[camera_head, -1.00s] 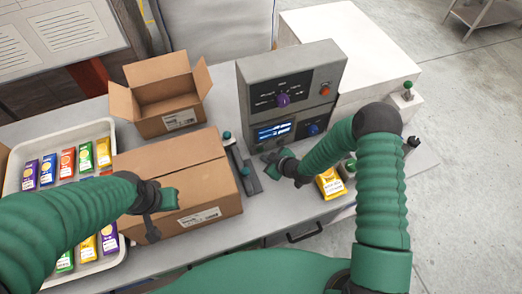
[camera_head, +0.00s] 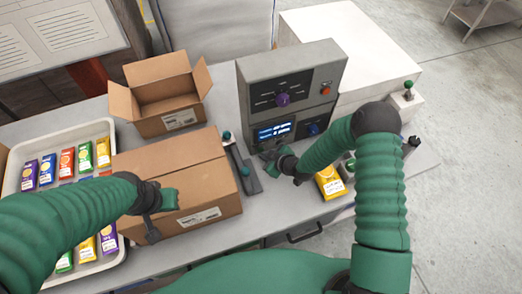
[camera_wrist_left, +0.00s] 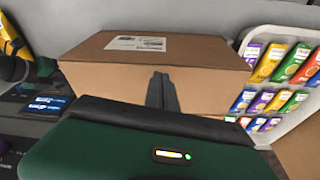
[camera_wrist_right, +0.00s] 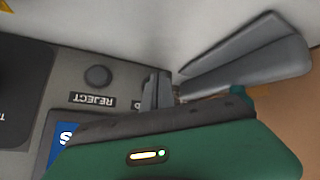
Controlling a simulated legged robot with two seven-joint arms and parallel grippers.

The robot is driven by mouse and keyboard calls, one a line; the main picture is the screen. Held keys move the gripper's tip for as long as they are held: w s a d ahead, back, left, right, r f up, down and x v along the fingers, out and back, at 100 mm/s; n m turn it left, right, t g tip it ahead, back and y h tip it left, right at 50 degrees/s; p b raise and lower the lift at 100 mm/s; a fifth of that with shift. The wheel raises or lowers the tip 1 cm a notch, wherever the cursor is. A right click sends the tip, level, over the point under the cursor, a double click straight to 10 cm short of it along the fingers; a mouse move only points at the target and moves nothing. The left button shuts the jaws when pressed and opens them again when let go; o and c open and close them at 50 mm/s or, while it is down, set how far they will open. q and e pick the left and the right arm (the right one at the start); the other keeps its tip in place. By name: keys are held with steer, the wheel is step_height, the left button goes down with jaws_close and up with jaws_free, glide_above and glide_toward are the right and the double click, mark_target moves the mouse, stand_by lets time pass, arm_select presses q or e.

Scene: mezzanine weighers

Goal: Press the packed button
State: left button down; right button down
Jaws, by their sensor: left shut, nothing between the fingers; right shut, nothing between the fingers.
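The grey control unit (camera_head: 290,85) stands on the bench with a lit blue screen (camera_head: 273,130). In the right wrist view, a round dark button (camera_wrist_right: 97,77) sits by the REJECT label (camera_wrist_right: 92,99). A second label (camera_wrist_right: 138,103) beside it is mostly hidden by my right gripper (camera_wrist_right: 157,78), and no button shows by it. In the head view, my right gripper (camera_head: 268,157) is shut, low at the unit's front; contact cannot be told. My left gripper (camera_head: 152,236) is shut and empty, by the closed carton (camera_head: 170,160). It also shows in the left wrist view (camera_wrist_left: 160,78).
An open carton (camera_head: 165,92) stands behind the closed one. A white tray (camera_head: 75,135) of coloured packets lies at left. A yellow packet (camera_head: 329,183) lies right of my right gripper.

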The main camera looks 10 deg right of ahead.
arm_select(q)
steer(key=shift+f, duration=0.2)
arm_select(e)
steer(key=shift+w, duration=0.4)
stand_by(0.3)
arm_select(q)
steer(key=shift+r, duration=0.2)
arm_select(e)
steer(key=shift+s+d, duration=0.1)
steer(key=shift+s, duration=0.75)
arm_select(q)
steer(key=shift+r+p, duration=0.45)
steer(key=shift+p, duration=0.05)
arm_select(e)
steer(key=shift+s+d, duration=0.25)
steer(key=shift+s, duration=1)
steer(key=shift+s+d, duration=0.2)
steer(key=shift+s, duration=1.05)
